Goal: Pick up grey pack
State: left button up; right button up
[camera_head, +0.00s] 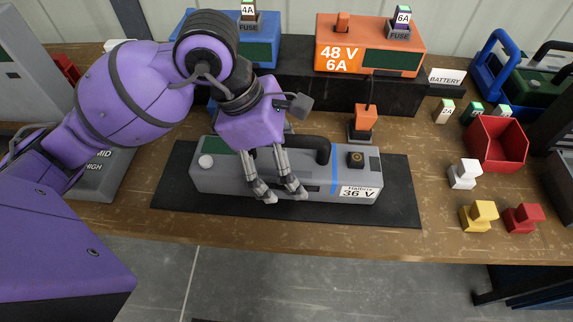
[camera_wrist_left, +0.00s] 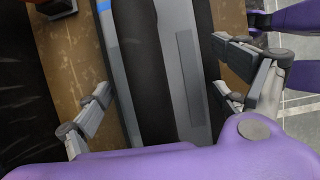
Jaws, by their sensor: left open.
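The grey pack (camera_head: 225,178) has a 36 V label, a blue stripe and a black handle (camera_head: 318,150). It lies on a black mat (camera_head: 400,205) on the workbench. My left gripper (camera_head: 281,195) is open over the middle of the pack, pointing down, with its fingers in front of the pack's face in the head view. In the left wrist view the pack (camera_wrist_left: 186,80) and its dark handle (camera_wrist_left: 147,70) run between the two spread fingers, one on each side. Whether a finger touches the pack cannot be told. My right gripper is not in view.
An orange 48 V pack (camera_head: 365,40) and a blue pack (camera_head: 257,45) stand behind on a black riser (camera_head: 300,85). An orange connector (camera_head: 366,118) stands just behind the pack. A red bin (camera_head: 497,142) and several small coloured blocks lie to the right.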

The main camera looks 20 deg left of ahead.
pick_arm(q)
jog(key=shift+c, duration=0.5)
jog(key=c, duration=2)
jog(key=shift+w+r, duration=0.1)
jog(key=shift+r, duration=0.1)
jog(key=shift+c, duration=0.3)
jog(key=shift+r, duration=0.1)
